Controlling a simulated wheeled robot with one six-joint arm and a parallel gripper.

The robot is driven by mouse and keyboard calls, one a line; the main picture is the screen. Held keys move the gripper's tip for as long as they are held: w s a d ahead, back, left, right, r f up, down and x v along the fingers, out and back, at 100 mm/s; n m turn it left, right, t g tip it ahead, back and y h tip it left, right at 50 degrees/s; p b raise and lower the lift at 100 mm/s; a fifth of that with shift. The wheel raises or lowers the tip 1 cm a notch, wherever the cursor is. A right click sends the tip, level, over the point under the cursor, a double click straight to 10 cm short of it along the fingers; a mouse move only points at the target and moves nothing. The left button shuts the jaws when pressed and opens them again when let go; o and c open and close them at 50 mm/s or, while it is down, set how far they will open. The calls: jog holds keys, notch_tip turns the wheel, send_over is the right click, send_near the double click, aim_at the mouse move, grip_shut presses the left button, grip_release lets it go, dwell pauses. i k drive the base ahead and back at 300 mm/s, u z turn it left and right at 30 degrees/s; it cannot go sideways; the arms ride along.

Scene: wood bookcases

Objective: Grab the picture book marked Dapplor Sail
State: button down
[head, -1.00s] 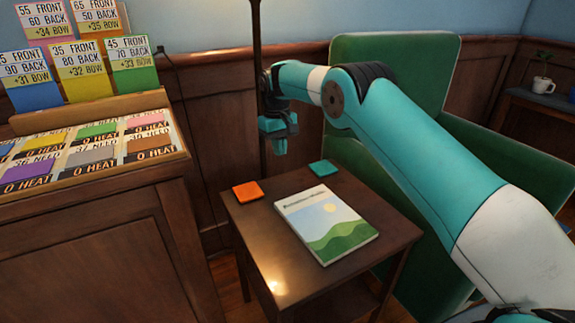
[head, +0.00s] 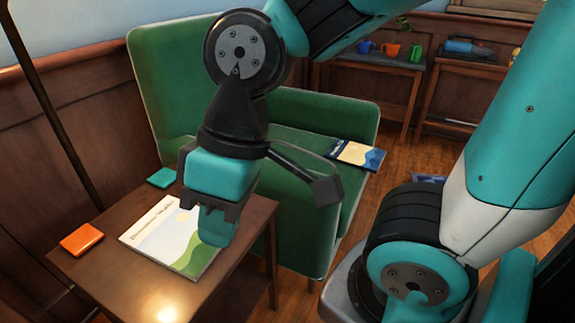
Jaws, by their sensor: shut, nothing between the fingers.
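A picture book (head: 160,238) with a sun and green hills on its cover lies flat on the small dark table. Its title is too blurred to read surely, and my gripper hides part of its right side. A second book (head: 354,154), with a blue, white and tan cover, lies on the green armchair's right side; its title is too small to read. I cannot make out "Dapplor Sail" on either. My gripper (head: 213,228) points down in front of the table book in the picture. It is shut and empty, and I cannot tell whether it touches the book.
The small table (head: 120,288) also bears an orange coaster (head: 82,239) and a teal coaster (head: 161,177). The green armchair (head: 160,95) stands behind it. A far table (head: 372,68) holds several mugs. A thin pole (head: 55,120) rises at the left. Wood floor shows at right.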

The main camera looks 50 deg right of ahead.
aim_at(364, 157)
jog(key=z, duration=1.6)
jog(key=k, duration=0.4)
jog(key=u, duration=0.7)
jog(key=i, duration=1)
